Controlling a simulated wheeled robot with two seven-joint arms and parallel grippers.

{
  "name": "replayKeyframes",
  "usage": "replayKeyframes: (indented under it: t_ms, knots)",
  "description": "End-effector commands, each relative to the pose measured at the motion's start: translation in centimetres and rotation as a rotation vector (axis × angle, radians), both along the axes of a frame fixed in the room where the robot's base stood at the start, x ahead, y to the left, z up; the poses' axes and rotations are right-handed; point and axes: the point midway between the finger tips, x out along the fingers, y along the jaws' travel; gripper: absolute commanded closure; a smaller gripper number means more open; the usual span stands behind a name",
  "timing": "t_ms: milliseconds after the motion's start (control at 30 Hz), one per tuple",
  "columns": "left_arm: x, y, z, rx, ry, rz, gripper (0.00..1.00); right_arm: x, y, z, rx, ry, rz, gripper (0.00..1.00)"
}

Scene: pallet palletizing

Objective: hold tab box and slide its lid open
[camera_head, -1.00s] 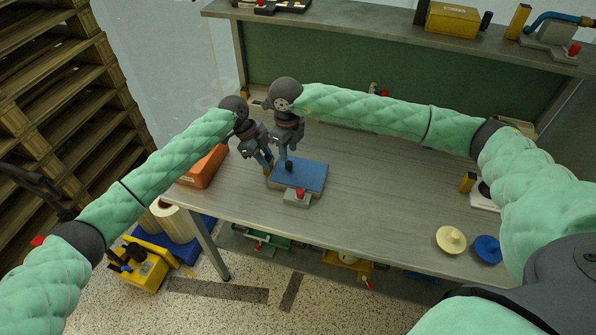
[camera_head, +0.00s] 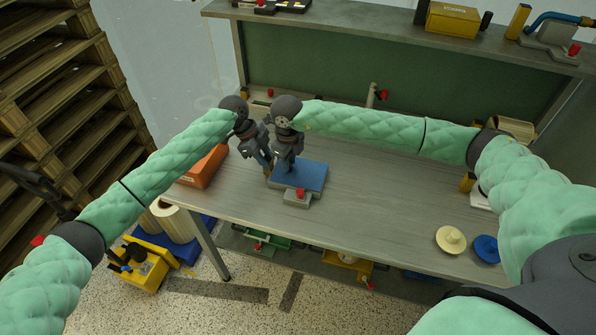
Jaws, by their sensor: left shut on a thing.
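The tab box (camera_head: 313,178) sits on the workbench, with a flat blue top and a small grey block with a red knob (camera_head: 300,192) at its front edge. My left gripper (camera_head: 267,170) is at the box's left edge, shut on the box; the gripped part is largely hidden. My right gripper (camera_head: 287,170) points down over the left part of the blue top, just right of my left gripper. Its fingertips are small and dark, so I cannot tell whether they are open or touching the lid.
An orange bin (camera_head: 204,168) stands left of the box on the workbench (camera_head: 380,205). A cream disc (camera_head: 450,240) and a blue disc (camera_head: 487,249) lie at the front right. The bench between them and the box is clear. A shelf (camera_head: 390,33) runs along the back.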

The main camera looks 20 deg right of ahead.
Motion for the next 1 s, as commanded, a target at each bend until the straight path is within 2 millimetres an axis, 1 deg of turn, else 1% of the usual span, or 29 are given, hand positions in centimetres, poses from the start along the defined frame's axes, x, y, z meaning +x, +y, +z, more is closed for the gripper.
replayKeyframes:
  t_ms: [233,1000]
  knots:
    - [0.0,0.0,-0.1,0.001,0.001,0.000,1.00,-0.2,-0.3,0.0,0.000,0.000,-0.001,0.99]
    - [0.0,0.1,-0.1,0.002,0.001,0.000,1.00,-1.9,-3.0,0.0,-0.001,0.000,-0.001,0.99]
